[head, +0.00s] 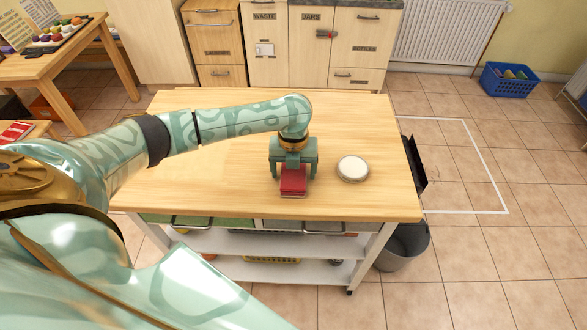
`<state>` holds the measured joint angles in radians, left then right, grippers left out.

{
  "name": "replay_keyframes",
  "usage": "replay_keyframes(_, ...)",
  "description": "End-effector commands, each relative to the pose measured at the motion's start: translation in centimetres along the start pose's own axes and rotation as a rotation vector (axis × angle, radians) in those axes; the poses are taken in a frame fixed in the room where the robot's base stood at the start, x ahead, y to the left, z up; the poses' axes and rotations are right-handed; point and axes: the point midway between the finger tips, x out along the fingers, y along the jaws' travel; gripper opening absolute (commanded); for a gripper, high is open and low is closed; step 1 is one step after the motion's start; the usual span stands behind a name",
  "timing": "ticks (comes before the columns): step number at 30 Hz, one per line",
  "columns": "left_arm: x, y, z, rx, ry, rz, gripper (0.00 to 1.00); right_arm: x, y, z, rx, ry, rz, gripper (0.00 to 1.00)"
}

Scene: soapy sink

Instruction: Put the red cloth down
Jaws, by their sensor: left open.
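The red cloth (293,186) is a small folded red block on the wooden top of the trolley (225,180), close to its front edge. My left gripper (293,174) points down right over the cloth, with a finger at each side of it. The jaws are open. The gripper covers the back part of the cloth, and I cannot tell whether the fingers touch it. My right gripper is not in view.
A round white-topped dish (352,168) stands just right of the gripper. The rest of the top is mostly clear. A grey bucket (403,247) is on the floor at the trolley's right. Cabinets (290,45) stand behind.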

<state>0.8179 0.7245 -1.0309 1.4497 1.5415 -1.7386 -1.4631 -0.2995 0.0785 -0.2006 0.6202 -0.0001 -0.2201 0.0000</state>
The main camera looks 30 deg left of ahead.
Motion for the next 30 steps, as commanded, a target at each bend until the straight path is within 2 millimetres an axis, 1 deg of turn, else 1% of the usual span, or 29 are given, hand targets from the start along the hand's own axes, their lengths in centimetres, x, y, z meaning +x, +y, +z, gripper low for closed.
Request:
replay_keyframes(2, -0.6, 0.0, 0.1, 0.000, -0.002, -0.001, 0.80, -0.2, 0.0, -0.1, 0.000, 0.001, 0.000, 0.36)
replay_keyframes(5, -2.4, 0.0, 0.1, 0.001, -0.003, -0.002, 0.80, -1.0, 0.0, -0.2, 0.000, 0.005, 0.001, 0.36)
replay_keyframes(12, -8.3, -0.1, 0.1, 0.001, -0.004, -0.004, 0.80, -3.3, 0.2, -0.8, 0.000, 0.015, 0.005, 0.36)
replay_keyframes(15, -10.2, 0.0, 0.1, 0.001, -0.003, -0.002, 0.80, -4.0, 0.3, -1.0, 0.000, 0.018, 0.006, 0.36)
replay_keyframes(18, -11.5, 0.0, 0.0, 0.000, -0.001, -0.002, 0.80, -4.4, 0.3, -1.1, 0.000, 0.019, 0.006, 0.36)
replay_keyframes(22, -12.2, 0.0, 0.0, 0.000, 0.000, 0.000, 0.80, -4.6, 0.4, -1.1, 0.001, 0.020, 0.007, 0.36)
replay_keyframes(30, -12.2, 0.0, 0.0, 0.000, 0.001, 0.000, 0.80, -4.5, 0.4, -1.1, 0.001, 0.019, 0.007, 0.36)
